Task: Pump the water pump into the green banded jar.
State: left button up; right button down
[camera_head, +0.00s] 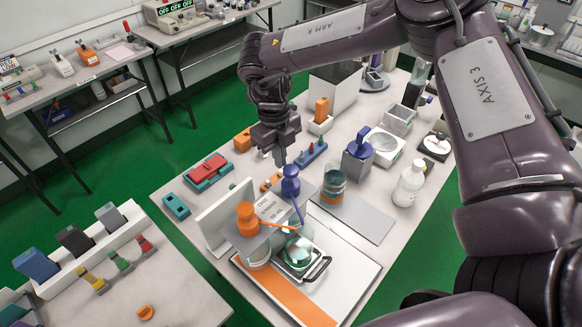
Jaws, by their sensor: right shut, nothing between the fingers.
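A blue pump head (291,184) stands behind a white stand, its thin blue spout slanting down toward a glass jar. An orange pump head (246,217) stands to its front left, its orange spout pointing right over the same jar. That glass jar (298,252) looks green inside and sits on a small dark-handled tray; I cannot clearly make out its band. Another jar (333,186), with teal contents and an orange band, stands behind to the right. My right gripper (280,158) is shut and empty, pointing down just above and behind the blue pump head, apparently apart from it. My left gripper is out of view.
A white bottle (409,184), a blue-topped device (358,156) and a grey plate (364,219) are to the right. Red and teal cases (208,172) lie left. A side table (180,296) holds several coloured testers.

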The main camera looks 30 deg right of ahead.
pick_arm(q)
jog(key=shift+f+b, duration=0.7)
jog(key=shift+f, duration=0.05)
pick_arm(e)
notch_tip(320, 180, up, 8)
jog(key=w, duration=0.1)
jog(key=shift+f, duration=0.25)
jog(key=shift+a, duration=0.1)
